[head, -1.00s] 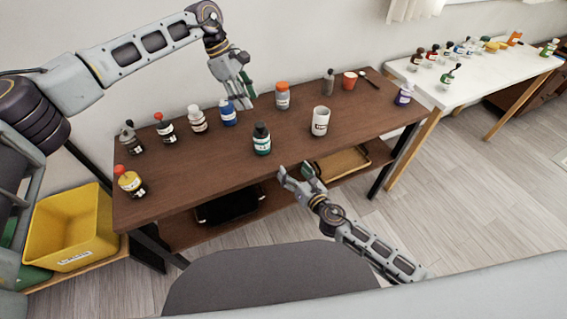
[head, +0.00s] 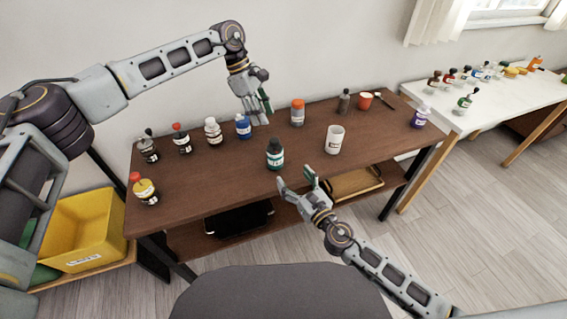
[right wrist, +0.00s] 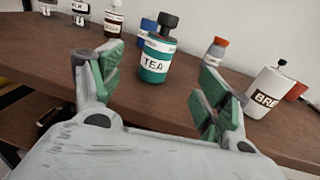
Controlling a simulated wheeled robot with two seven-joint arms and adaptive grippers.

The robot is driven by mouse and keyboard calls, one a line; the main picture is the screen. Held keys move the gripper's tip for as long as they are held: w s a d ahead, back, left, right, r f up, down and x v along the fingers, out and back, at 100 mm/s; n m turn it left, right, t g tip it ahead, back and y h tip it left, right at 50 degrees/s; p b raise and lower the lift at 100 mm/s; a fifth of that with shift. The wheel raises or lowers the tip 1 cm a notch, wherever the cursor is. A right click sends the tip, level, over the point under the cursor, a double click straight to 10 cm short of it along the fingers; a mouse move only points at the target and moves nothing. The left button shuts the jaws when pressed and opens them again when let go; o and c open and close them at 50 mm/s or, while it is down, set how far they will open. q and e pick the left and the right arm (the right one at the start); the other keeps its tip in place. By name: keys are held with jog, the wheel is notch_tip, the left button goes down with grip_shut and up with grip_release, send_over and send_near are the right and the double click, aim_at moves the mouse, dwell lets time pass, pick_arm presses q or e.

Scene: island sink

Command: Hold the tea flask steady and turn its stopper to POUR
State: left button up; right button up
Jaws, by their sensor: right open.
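The tea flask (head: 275,157) stands upright near the front edge of the brown table. It is teal with a white band and a dark stopper (head: 275,143). In the right wrist view the flask (right wrist: 154,68) shows the label TEA, beyond and between my fingertips. My right gripper (head: 296,176) is open and empty at the table's front edge, just short of the flask and apart from it. My left gripper (head: 256,121) points down over the back of the table, beside a blue bottle (head: 243,127) and behind the flask. Its finger gap is unclear. The stopper's marking is not readable.
Several bottles line the table's left side. A red cup (head: 365,101) is at the back right.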

aim_at(279, 157)
jog(key=shift+x, duration=6.8)
jog(key=shift+s, duration=0.1)
jog(key=c, duration=1.2)
